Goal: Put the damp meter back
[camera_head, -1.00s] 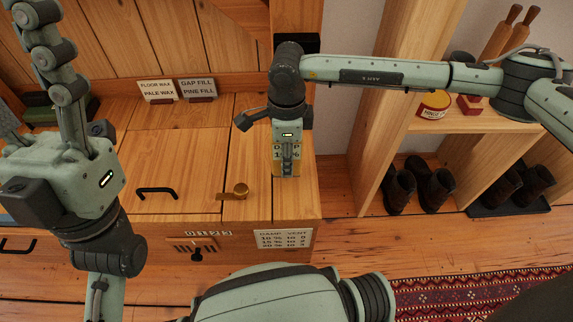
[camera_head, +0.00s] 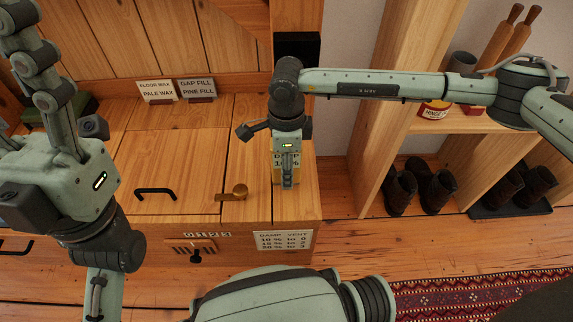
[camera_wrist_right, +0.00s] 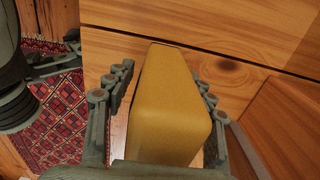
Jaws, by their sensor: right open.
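The damp meter (camera_head: 277,181) is a yellow block with a pale "DAMP" percentage label. It appears upright at the right end of the wooden cabinet top. In the right wrist view the yellow block (camera_wrist_right: 172,105) fills the space between my fingers. My right gripper (camera_head: 287,180) is open, above and around the meter, with a finger on either side; the gripper hides part of the label. I cannot tell whether a finger touches it, and its base is hidden in the wrist view. My left arm comes down at the left; its fingertips are not in view.
A brass latch (camera_head: 235,193) and black handle (camera_head: 155,192) lie left of the meter. A "DAMP VENT" chart (camera_head: 283,243) and numbered slider (camera_head: 195,254) are on the cabinet front. Wax and fill signs (camera_head: 157,91) stand behind. A shelf with boots (camera_head: 436,188) is at right.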

